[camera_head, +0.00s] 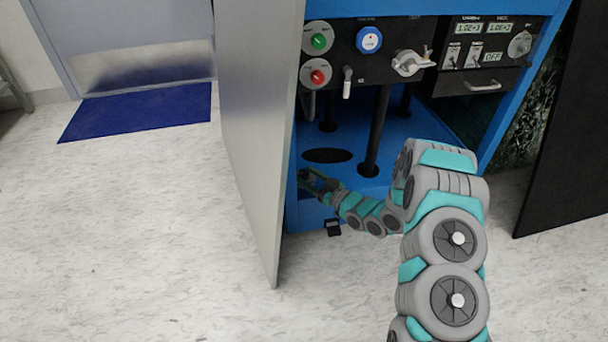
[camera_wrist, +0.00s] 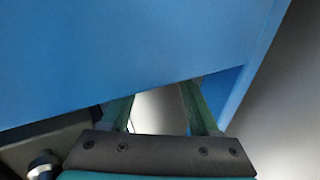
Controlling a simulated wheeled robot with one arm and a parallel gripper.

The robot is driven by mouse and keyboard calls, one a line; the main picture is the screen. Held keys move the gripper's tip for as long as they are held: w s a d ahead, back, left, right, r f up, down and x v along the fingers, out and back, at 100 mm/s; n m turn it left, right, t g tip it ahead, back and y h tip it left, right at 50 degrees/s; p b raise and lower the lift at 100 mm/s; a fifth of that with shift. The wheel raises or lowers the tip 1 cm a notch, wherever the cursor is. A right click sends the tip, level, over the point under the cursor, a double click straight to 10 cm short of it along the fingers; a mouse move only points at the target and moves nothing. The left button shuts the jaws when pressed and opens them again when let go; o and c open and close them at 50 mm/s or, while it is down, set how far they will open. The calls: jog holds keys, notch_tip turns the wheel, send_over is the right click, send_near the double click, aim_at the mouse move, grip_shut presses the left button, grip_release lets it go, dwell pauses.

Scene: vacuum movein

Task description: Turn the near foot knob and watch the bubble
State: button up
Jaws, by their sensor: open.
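My gripper (camera_head: 318,182) reaches low into the front of the blue cabinet (camera_head: 400,170), beside the inside of its open grey door. In the wrist view my gripper (camera_wrist: 160,108) is open, with two greenish fingers apart and only a pale patch showing between them. Their tips are hidden behind a blue panel (camera_wrist: 130,55). A small dark piece (camera_head: 333,228) sits at the cabinet's lower front edge, apart from my gripper; I cannot tell whether it is the near foot knob. A dark block with a round metal knob (camera_wrist: 43,165) shows at the wrist view's lower left. I see no bubble.
The open grey door (camera_head: 255,120) stands close left of my gripper. A dark upright post (camera_head: 375,130) and a black oval (camera_head: 327,155) are inside. A control panel (camera_head: 480,50) is above. A black panel (camera_head: 570,120) stands right. Floor (camera_head: 130,230) at left is clear.

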jog(key=shift+x, duration=0.8)
grip_shut()
